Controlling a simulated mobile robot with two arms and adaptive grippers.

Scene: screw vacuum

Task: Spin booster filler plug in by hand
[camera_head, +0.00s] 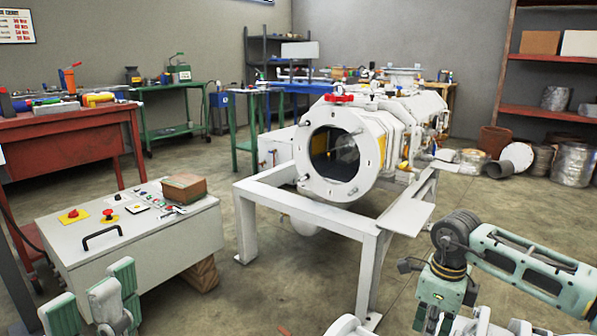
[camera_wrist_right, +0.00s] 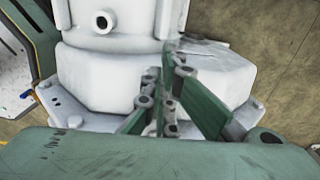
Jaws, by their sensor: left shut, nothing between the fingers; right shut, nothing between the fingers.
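I cannot pick out the booster filler plug for certain in either view. The white vacuum machine (camera_head: 335,175) stands in the middle of the head view, its round front opening facing me. In the right wrist view, a pale cast housing (camera_wrist_right: 205,75) fills the upper middle, with a small dark round port (camera_wrist_right: 101,20) on it. My right gripper (camera_wrist_right: 168,65) is shut and empty in front of this housing; I cannot tell whether it touches. My left gripper (camera_head: 108,300) is shut and empty at the lower left of the head view, in front of the control box.
A grey control box (camera_head: 150,250) with buttons and a handle stands at the left. A white frame (camera_head: 300,205) surrounds the machine's base. A red workbench (camera_head: 65,145) is behind at the left. Metal cans (camera_head: 573,165) stand at the right. Some concrete floor is clear.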

